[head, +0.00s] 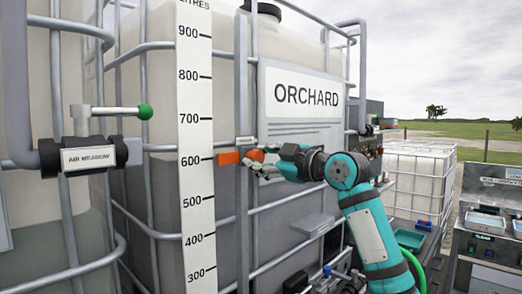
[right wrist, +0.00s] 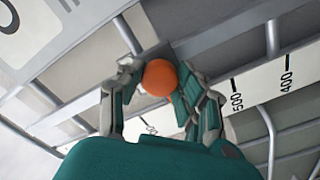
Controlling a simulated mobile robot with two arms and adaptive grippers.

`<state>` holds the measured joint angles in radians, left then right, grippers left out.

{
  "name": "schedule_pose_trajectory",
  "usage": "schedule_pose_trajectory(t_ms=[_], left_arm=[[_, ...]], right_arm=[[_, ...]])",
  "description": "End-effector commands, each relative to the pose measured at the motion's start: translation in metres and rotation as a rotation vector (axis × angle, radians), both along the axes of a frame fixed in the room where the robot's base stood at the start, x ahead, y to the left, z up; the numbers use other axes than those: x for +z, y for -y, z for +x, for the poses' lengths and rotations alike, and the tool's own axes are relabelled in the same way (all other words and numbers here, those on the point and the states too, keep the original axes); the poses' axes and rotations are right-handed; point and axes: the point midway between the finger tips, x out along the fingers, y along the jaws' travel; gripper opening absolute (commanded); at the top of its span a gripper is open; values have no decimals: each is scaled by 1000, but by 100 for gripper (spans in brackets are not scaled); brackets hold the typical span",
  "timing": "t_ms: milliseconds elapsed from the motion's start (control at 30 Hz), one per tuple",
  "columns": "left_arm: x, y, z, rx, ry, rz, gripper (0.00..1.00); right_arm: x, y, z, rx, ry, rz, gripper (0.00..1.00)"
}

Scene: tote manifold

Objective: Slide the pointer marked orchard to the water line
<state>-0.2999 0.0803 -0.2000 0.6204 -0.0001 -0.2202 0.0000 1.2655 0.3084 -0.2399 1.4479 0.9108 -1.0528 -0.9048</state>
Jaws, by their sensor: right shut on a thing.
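The orange pointer (head: 229,158) sits on a vertical grey rail (head: 241,90) beside the white litre scale (head: 196,120), its tip level with about the 600 mark. The tank behind carries a sign reading ORCHARD (head: 306,97). My right gripper (head: 262,163) is shut on the pointer's round orange knob. In the right wrist view the knob (right wrist: 160,77) sits between the fingers (right wrist: 158,95). My left gripper is not in view.
A valve with a green-tipped handle (head: 145,111) and an AIR label stands at the left. Cage bars cross the tank front. Another caged white tank (head: 418,175) and a grey bench (head: 485,245) with trays stand at the right.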

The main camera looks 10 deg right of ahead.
Motion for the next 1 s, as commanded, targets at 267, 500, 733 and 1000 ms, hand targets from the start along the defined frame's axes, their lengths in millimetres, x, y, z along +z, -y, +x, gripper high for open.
schedule_pose_trajectory(t_ms=[267, 500, 733, 1000], left_arm=[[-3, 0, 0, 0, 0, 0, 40], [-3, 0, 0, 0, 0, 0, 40], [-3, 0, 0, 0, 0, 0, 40], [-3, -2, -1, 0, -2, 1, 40]], right_arm=[[-8, 0, 0, 0, -3, -1, 0], [-7, 0, 0, 0, -3, -1, 41], [-7, 0, 0, 0, -2, 0, 58], [-6, 5, -6, -1, 1, 0, 58]])
